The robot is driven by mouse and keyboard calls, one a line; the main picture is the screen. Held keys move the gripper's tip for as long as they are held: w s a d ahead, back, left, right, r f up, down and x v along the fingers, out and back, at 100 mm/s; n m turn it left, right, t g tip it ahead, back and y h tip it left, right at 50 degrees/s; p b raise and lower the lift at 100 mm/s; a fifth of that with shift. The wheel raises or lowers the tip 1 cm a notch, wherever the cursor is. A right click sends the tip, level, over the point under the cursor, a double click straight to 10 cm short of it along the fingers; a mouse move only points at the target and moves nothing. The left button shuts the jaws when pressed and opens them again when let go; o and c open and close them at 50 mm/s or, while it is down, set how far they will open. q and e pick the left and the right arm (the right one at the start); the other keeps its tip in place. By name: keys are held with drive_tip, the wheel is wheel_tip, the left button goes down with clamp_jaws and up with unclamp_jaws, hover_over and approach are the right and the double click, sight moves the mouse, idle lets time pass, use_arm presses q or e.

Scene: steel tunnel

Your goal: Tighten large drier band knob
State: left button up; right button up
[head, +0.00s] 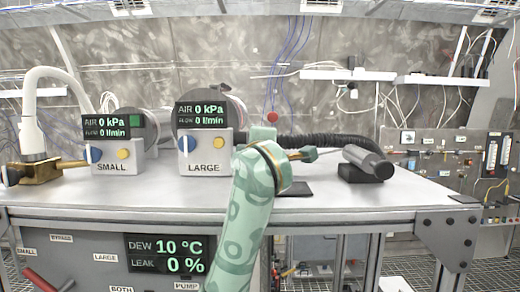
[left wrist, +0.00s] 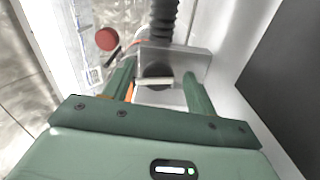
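No clear grip shows. My right gripper is not in view.
A red ball-shaped knob (head: 272,118) stands behind my arm and shows in the left wrist view (left wrist: 107,39). A black ribbed hose (head: 335,141) runs right. A dark cylindrical tool (head: 368,161) rests at the right. The small unit (head: 118,156) is left.

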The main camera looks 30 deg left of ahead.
use_arm(q)
drive_tip(key=b+v, duration=0.1)
drive_tip(key=v, duration=1.5)
drive_tip(key=shift+d+b, duration=0.2)
drive_tip(key=shift+b, duration=0.1)
drive_tip(key=shift+s, duration=0.1)
drive_tip(key=shift+f, duration=0.1)
